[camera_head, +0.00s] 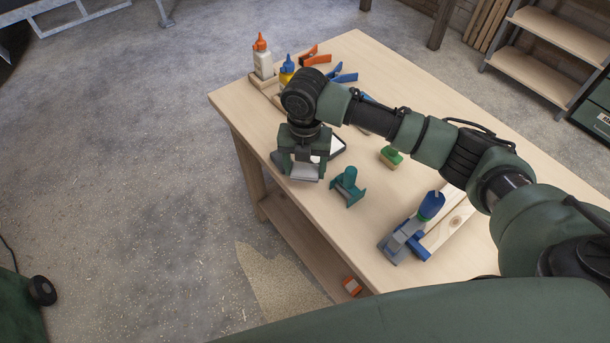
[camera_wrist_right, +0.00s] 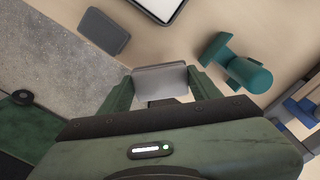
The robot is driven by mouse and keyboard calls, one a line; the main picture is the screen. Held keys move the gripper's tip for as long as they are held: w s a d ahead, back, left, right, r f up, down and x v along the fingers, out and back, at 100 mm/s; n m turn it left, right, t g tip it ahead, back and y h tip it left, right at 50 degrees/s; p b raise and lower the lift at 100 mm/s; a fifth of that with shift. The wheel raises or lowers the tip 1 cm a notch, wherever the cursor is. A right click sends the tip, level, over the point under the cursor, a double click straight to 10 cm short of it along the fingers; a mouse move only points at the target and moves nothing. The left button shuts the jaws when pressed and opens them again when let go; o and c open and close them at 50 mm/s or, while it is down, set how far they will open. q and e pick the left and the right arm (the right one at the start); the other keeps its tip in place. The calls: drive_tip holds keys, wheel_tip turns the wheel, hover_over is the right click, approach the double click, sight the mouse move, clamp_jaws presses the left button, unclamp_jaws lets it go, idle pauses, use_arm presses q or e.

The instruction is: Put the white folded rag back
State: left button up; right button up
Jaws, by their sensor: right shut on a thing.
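My right gripper (camera_head: 303,174) is shut on the white folded rag (camera_head: 305,171), near the left edge of the wooden workbench (camera_head: 350,235). In the right wrist view the rag (camera_wrist_right: 160,82) looks pale grey and flat, held between the two green fingers (camera_wrist_right: 160,92). Its lower part is hidden by the gripper body. I cannot tell whether the rag touches the bench top. My left gripper is not in view.
A dark grey flat block (camera_wrist_right: 104,31) lies by the bench edge. A dark-rimmed white tray (camera_head: 338,146) and a teal tool (camera_head: 348,187) are close by.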

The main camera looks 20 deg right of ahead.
sight(305, 187)
wheel_tip(305, 187, down, 4)
drive_tip(key=shift+p, duration=0.4)
drive_tip(key=shift+f, duration=0.5)
drive_tip(key=shift+f, duration=0.2)
drive_tip(key=o, duration=1.2)
drive_tip(key=shift+r, duration=0.15)
wheel_tip(305, 187, up, 12)
drive_tip(key=shift+r+b, duration=0.1)
drive_tip(key=shift+b, duration=0.95)
